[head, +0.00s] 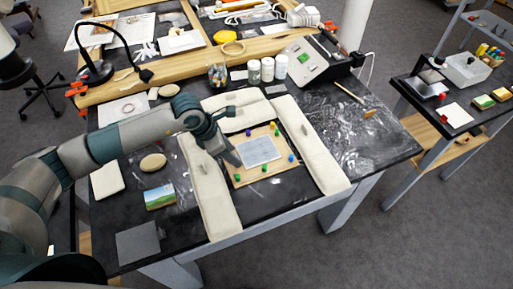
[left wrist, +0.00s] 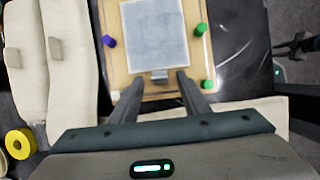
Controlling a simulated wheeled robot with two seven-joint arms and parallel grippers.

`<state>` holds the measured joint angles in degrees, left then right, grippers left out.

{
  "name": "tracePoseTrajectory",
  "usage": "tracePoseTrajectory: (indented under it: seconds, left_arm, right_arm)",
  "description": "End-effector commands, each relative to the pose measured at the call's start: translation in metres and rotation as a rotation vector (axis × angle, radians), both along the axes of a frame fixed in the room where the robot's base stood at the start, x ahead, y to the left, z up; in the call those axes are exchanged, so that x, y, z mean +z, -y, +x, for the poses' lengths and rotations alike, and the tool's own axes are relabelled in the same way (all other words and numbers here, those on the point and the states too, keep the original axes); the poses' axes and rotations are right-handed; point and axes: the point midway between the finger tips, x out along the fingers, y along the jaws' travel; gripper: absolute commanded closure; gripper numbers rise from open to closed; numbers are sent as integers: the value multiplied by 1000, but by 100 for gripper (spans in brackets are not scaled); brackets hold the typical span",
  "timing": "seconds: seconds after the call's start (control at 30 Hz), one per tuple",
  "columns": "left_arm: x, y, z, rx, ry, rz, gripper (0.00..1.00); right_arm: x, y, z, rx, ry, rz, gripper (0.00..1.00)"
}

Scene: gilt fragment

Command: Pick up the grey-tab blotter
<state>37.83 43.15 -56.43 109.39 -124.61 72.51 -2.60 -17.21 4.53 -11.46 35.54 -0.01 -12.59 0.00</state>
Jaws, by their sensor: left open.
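The blotter (head: 258,151) is a pale grey-blue sheet lying on a tan wooden board (head: 283,168) between cream padded strips. In the left wrist view the blotter (left wrist: 154,34) shows a small grey tab (left wrist: 159,75) on its near edge. My left gripper (head: 236,160) is at the blotter's left edge in the head view. In the left wrist view my left gripper (left wrist: 162,87) is open, its two fingers apart on either side of the tab, with nothing held. Contact with the board cannot be told. My right gripper is not in view.
Coloured pegs, such as a purple one (left wrist: 109,41) and a green one (left wrist: 201,29), stand around the blotter. Cream padded strips (head: 312,150) flank the board. A picture card (head: 159,196) and an oval stone (head: 153,162) lie left. The black tabletop's right side is mostly clear.

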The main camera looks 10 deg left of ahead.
Motion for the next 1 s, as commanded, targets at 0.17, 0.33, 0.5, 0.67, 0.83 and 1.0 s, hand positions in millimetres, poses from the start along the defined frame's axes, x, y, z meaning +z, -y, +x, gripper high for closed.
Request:
tracePoseTrajectory:
  seconds: [0.17,0.33,0.5,0.67,0.83,1.0]
  left_arm:
    - [-2,1,0,0,1,-1,58]
    - [-2,1,0,0,1,-1,58]
    - [-2,1,0,0,1,-1,60]
    - [-2,1,0,0,1,-1,98]
    - [-2,1,0,0,1,-1,100]
    - [-1,1,1,0,1,0,100]
  right_arm:
    - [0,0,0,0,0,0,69]
    - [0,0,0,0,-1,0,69]
    - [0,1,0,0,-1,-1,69]
    - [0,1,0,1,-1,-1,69]
    - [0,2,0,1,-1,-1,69]
    - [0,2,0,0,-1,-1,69]
